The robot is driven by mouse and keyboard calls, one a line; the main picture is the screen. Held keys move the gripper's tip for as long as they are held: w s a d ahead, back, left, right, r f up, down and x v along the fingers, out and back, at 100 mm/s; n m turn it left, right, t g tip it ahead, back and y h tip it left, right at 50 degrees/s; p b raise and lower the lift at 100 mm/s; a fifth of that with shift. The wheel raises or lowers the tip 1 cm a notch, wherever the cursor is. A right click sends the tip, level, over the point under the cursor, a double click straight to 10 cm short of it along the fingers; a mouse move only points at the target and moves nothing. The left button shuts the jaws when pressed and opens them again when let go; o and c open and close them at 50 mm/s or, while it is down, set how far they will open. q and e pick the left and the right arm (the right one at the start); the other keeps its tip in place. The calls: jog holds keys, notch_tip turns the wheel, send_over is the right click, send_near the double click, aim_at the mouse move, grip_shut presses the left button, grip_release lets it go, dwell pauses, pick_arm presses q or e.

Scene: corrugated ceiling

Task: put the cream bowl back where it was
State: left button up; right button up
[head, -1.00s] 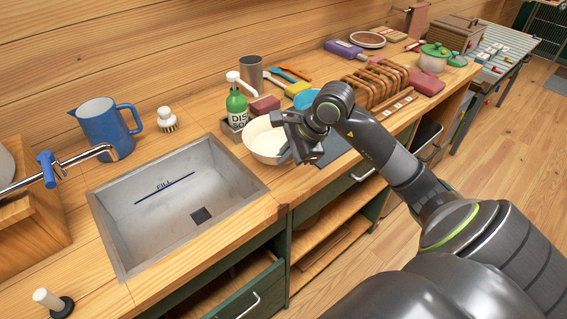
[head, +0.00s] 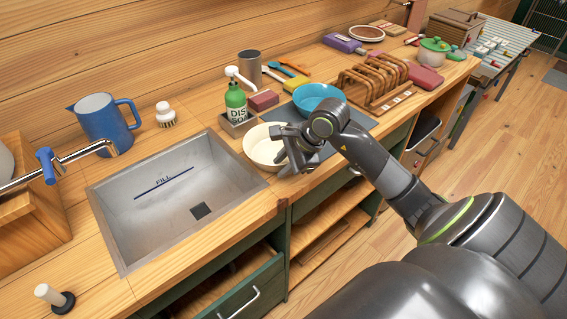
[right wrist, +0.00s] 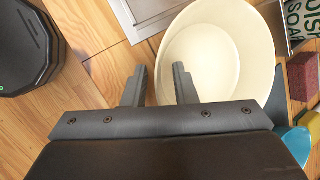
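The cream bowl (head: 258,152) stands upright on the wooden counter, between the sink's right edge and the dark mat, in front of the soap dispenser. It looks empty. My right gripper (head: 288,157) is at the bowl's near right rim in the head view and hides part of it. In the right wrist view the gripper (right wrist: 159,88) has its fingers apart, one over the inside of the bowl (right wrist: 225,55) and one outside, with the rim between them and a visible gap. My left gripper is not in view.
A blue bowl (head: 316,92) sits behind my right wrist on the dark mat (head: 327,151). The green soap dispenser (head: 236,102) stands close behind the cream bowl. The sink (head: 160,205) is left, and a wooden rack (head: 375,82) is right.

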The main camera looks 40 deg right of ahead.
jog(key=shift+d+r, duration=0.1)
jog(key=shift+r, duration=0.2)
jog(key=v, duration=1.1)
jog(key=shift+s+r, duration=0.2)
jog(key=shift+s, duration=0.05)
dwell(0.5)
